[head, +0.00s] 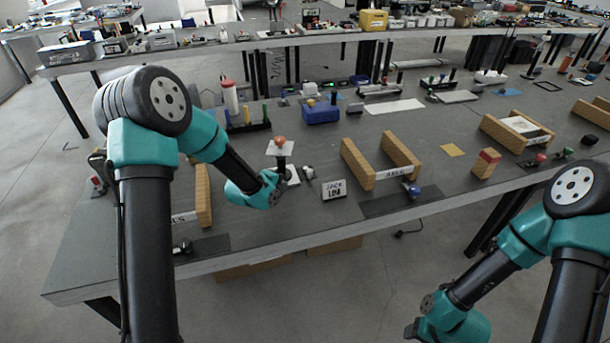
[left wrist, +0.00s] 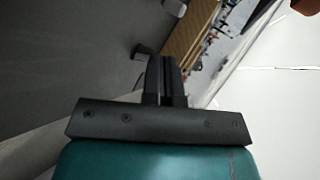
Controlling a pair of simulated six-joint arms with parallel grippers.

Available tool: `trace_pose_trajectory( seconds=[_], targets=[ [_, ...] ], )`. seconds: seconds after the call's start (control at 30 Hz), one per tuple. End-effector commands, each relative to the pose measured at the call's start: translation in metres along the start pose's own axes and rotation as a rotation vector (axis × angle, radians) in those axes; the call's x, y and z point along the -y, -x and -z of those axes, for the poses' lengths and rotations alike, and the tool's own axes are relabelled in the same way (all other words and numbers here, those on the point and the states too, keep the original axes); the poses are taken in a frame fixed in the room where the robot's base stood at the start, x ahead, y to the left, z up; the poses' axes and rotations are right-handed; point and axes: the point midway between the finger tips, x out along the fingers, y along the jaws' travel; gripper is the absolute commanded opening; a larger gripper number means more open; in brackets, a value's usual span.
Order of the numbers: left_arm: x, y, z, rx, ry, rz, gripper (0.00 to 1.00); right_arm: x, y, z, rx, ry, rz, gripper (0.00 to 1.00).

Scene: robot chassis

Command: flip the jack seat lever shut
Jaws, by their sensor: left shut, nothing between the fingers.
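A small sign (head: 334,189), whose lettering is hard to read, stands on the near bench. Left of it is a white square plate (head: 273,148) with an orange-red ball on a dark post, over a pale base. A small grey knob (head: 308,172) sits beside that base; I cannot tell whether it is the jack seat lever or how it lies. My left gripper (head: 284,174) is beside the post and partly hides the base; whether it touches is unclear. In the left wrist view its fingers (left wrist: 166,75) are shut and empty. My right arm's wrist is low, its fingers not distinguishable.
Wooden rails (head: 358,163) stand right of the sign, with a blue ball knob (head: 413,191) in front. Another wooden rail (head: 203,195) is left of my left gripper. A blue box (head: 320,113) stands behind. The bench's front edge (head: 300,238) is near.

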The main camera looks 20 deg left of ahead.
Motion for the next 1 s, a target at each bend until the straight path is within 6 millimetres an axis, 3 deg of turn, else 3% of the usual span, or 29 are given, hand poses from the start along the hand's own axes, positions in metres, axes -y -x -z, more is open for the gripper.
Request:
trace_pose_trajectory(
  seconds=[0.2,0.63,1.0],
  targets=[
    [0.003,0.002,-0.003,0.002,-0.083,0.031,0.00,0.000,0.000,0.000,0.000,0.000,0.000,0.54],
    [0.003,-0.004,-0.003,0.002,-0.081,0.031,0.00,0.000,0.000,0.000,0.000,0.000,0.000,0.54],
    [0.004,-0.053,-0.002,0.001,-0.080,0.030,0.00,0.000,0.000,0.000,0.000,0.000,0.000,0.54]
  ],
)
